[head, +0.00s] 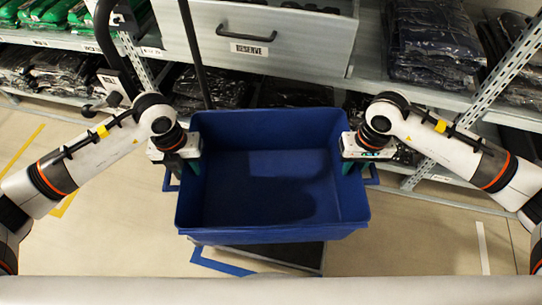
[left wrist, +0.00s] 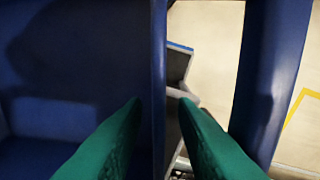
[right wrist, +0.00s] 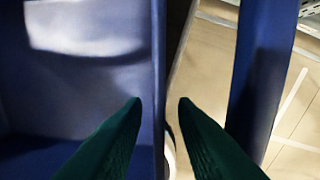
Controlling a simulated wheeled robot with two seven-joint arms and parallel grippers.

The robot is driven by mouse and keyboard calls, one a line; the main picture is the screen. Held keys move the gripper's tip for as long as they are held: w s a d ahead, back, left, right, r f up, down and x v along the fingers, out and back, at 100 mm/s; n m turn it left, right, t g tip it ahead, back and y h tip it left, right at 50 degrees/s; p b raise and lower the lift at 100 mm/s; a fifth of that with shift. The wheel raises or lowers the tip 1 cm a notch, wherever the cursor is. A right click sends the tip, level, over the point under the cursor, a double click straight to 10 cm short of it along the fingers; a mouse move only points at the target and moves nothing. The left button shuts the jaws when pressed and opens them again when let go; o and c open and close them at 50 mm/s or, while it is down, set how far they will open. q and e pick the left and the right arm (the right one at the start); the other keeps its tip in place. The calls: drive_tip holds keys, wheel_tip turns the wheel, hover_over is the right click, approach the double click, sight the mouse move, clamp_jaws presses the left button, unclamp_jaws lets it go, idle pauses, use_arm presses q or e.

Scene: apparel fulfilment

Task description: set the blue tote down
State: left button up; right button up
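The blue tote (head: 272,235) is open-topped, looks empty and is roughly level in the middle of the head view. It appears to be above a dark platform (head: 290,256), which it mostly hides. My left gripper (head: 188,160) is at its left side wall and my right gripper (head: 357,155) at its right side wall. In the left wrist view the green fingers (left wrist: 160,100) straddle the tote wall, one inside and one outside. The right wrist view shows the same with the other fingers (right wrist: 160,100).
A grey drawer (head: 265,40) labelled RESERVE and shelves of dark bagged garments (head: 435,45) stand behind the tote. A metal shelf post (head: 480,90) rises at the right. A dark pole (head: 194,55) stands at the back left. Open floor (head: 420,235) lies at the right.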

use_arm(q)
drive_tip(key=shift+r, duration=0.1)
use_arm(e)
drive_tip(key=shift+r, duration=0.25)
use_arm(q)
wheel_tip(320, 180, up, 12)
drive_tip(key=shift+a, duration=0.4)
use_arm(e)
wheel_tip(320, 180, up, 12)
drive_tip(key=shift+d+f, duration=0.25)
drive_tip(key=shift+d, duration=0.15)
use_arm(q)
drive_tip(key=shift+s+f, duration=0.1)
drive_tip(key=shift+f, duration=0.1)
use_arm(e)
drive_tip(key=shift+f, duration=0.1)
